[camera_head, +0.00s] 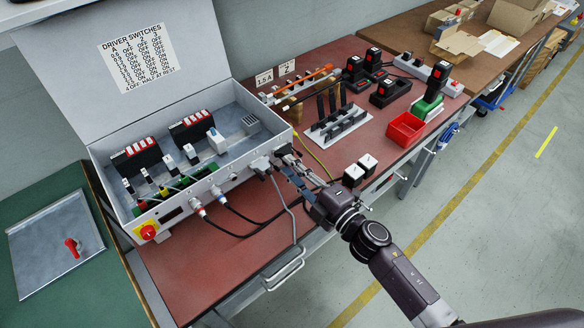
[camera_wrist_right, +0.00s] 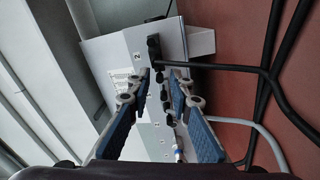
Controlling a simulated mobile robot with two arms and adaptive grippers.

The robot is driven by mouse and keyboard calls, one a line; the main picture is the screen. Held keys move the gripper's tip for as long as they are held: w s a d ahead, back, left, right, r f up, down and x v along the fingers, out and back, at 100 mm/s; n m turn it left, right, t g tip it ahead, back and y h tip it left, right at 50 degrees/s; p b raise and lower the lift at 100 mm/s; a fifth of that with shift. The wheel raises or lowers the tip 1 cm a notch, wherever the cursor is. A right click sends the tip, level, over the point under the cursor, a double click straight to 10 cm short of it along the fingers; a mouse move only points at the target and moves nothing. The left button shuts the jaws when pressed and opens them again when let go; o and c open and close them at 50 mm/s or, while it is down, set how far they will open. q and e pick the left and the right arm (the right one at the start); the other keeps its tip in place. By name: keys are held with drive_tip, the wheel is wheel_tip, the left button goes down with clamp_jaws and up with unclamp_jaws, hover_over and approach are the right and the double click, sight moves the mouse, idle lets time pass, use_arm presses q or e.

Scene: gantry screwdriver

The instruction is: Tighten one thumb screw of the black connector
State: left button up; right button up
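The grey control box (camera_head: 205,180) stands open on the red bench, with connectors along its front side. My right gripper (camera_head: 285,163) is close to the right end of that side and hides part of it. In the right wrist view my right gripper (camera_wrist_right: 160,78) is open, with its blue-padded fingers apart and the box face beyond the tips. A black connector (camera_wrist_right: 153,48) with a black cable sits on the face just beyond the fingertips. Its thumb screws are too small to tell apart. A grey connector (camera_head: 261,164) is left of the gripper in the head view. My left gripper is out of view.
Black cables (camera_wrist_right: 272,85) and a grey cable (camera_wrist_right: 248,124) run close to the right finger. A red bin (camera_head: 405,129) and a tool rack (camera_head: 340,127) are farther back. The front bench edge is near my forearm.

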clamp_jaws()
drive_tip(key=m+p, duration=0.2)
drive_tip(key=m, duration=0.2)
